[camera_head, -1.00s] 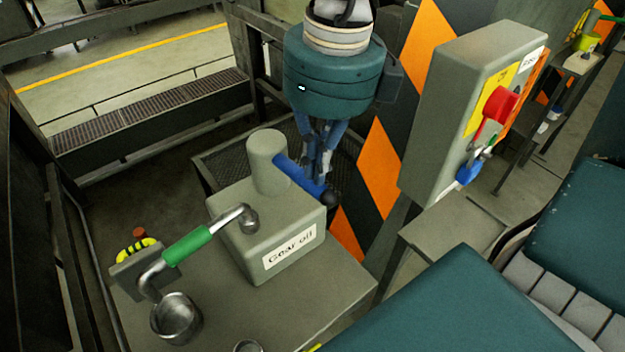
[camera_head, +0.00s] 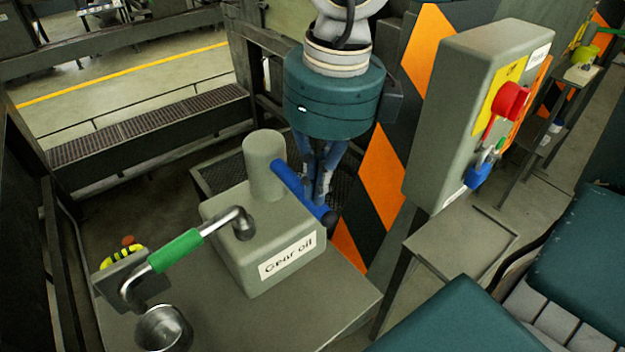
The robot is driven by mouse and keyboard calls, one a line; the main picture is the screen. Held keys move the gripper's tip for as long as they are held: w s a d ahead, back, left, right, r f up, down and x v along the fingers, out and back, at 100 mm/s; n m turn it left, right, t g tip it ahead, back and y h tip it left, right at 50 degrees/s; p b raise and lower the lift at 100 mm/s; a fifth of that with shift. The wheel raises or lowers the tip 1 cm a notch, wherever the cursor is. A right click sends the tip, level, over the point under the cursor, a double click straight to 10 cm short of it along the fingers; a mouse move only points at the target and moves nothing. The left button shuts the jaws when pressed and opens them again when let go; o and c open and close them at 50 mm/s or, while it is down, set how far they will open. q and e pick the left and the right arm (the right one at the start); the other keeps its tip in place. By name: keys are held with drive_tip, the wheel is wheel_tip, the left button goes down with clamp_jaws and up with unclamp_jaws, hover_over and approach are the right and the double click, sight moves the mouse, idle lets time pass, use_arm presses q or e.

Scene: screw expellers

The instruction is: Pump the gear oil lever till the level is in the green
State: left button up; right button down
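The gear oil pump is a grey box (camera_head: 237,262) with a "Gear oil" label and an upright cylinder (camera_head: 264,168). Its blue lever (camera_head: 295,182) slopes down to the right from the cylinder and ends in a dark knob (camera_head: 329,217). A bent metal pipe with a green section (camera_head: 176,250) runs from the box top to the left; I make out no level reading. My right gripper (camera_head: 319,192) hangs from above with its fingers at the lever's outer half. The fingers and lever overlap, so I cannot tell whether they grip it. My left gripper is out of view.
A grey control box (camera_head: 450,120) with a red knob (camera_head: 510,100) stands at right beside an orange-and-black striped post (camera_head: 382,165). A metal cup (camera_head: 163,328) sits at lower left on the grey stand. A yellow-and-black-marked part (camera_head: 121,259) is at left.

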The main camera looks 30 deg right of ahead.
drive_tip(key=shift+s, duration=0.1)
drive_tip(key=s, duration=0.1)
drive_tip(key=s+d+r, duration=0.1)
drive_tip(key=shift+s, duration=0.4)
drive_tip(key=shift+w, duration=0.1)
drive_tip(key=shift+r, duration=0.3)
wheel_tip(320, 180, up, 11)
drive_tip(key=s, duration=0.1)
drive_tip(key=shift+s+d+r, duration=0.2)
drive_tip(key=shift+d, duration=0.1)
idle(0.5)
